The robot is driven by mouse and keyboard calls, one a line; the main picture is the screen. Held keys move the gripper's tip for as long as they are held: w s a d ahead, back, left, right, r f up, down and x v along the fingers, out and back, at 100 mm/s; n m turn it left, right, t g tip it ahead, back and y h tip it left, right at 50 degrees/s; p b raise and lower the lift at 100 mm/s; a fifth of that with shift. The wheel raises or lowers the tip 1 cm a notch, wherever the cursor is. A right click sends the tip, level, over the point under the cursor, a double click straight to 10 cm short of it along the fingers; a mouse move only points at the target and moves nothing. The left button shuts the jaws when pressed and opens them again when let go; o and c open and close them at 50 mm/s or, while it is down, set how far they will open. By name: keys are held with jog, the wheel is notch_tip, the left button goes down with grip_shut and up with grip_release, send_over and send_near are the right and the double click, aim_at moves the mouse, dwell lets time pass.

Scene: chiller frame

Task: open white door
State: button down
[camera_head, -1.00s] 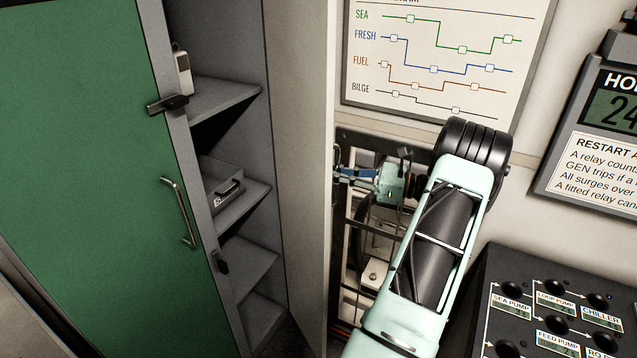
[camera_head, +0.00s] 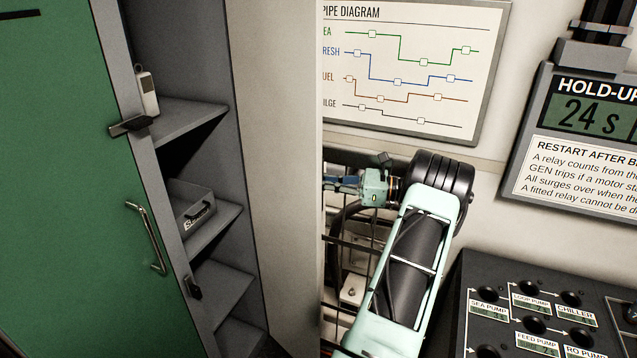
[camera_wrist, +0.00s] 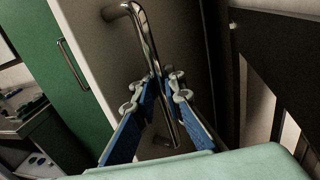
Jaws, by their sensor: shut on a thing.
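The white door shows in the wrist view as a pale, shaded panel (camera_wrist: 105,50) with a long shiny metal bar handle (camera_wrist: 147,45). My gripper (camera_wrist: 163,85) has its blue-padded fingers closed around that handle, one on each side, below its upper bend. In the head view a pale upright panel (camera_head: 283,150) stands beside the open shelves. My gripper (camera_head: 335,182) reaches left to the panel's right edge. Its fingertips and the handle are hidden behind that edge there.
A green door (camera_head: 60,180) with its own bar handle (camera_head: 147,238) is at left, beside shelves (camera_head: 215,215) holding a small case (camera_head: 190,205). Dark framing and pipes (camera_head: 350,245) lie behind my arm. A switch panel (camera_head: 540,320) stands at lower right.

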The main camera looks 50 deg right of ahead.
jog(key=c, duration=2)
grip_release()
jog(key=shift+s+d, duration=0.15)
jog(key=shift+s, duration=0.15)
jog(key=shift+w, duration=0.1)
